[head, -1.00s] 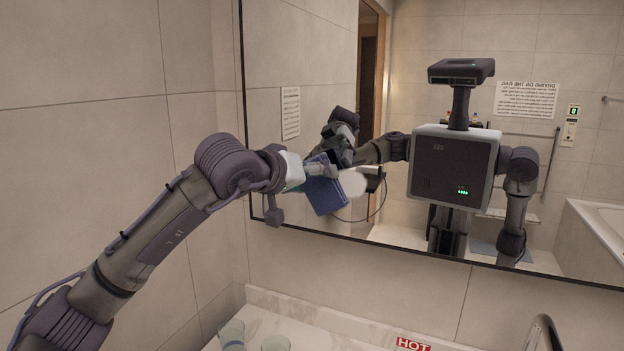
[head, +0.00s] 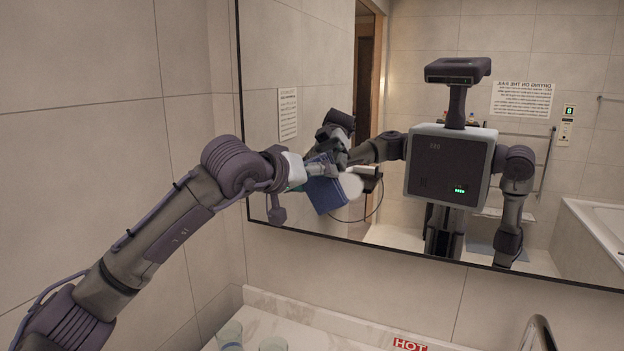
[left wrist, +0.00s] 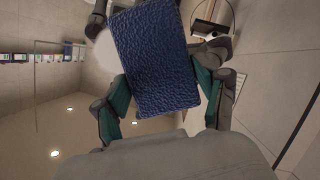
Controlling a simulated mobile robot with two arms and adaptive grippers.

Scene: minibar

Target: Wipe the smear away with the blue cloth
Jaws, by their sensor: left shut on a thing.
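The blue cloth (head: 326,194) is a flat, dark blue textured rectangle, held tilted at the mirror (head: 300,215). My left gripper (head: 318,172) is shut on it; cloth and fingers partly overlap in the head view. The smear (head: 351,186) is a whitish round patch on the mirror, just right of the cloth, which seems to cover its left part. In the left wrist view the cloth (left wrist: 155,60) sits between the teal-sided fingers (left wrist: 160,98), and the pale smear (left wrist: 104,54) shows at its left edge. My right gripper does not show directly.
The mirror reflects my body, a bathtub and a rail. Below it is a pale counter (head: 285,310) with two glasses (head: 231,335) at the front left, a red HOT label (head: 409,345) and a metal tap (head: 540,335). A tiled wall stands close on the left.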

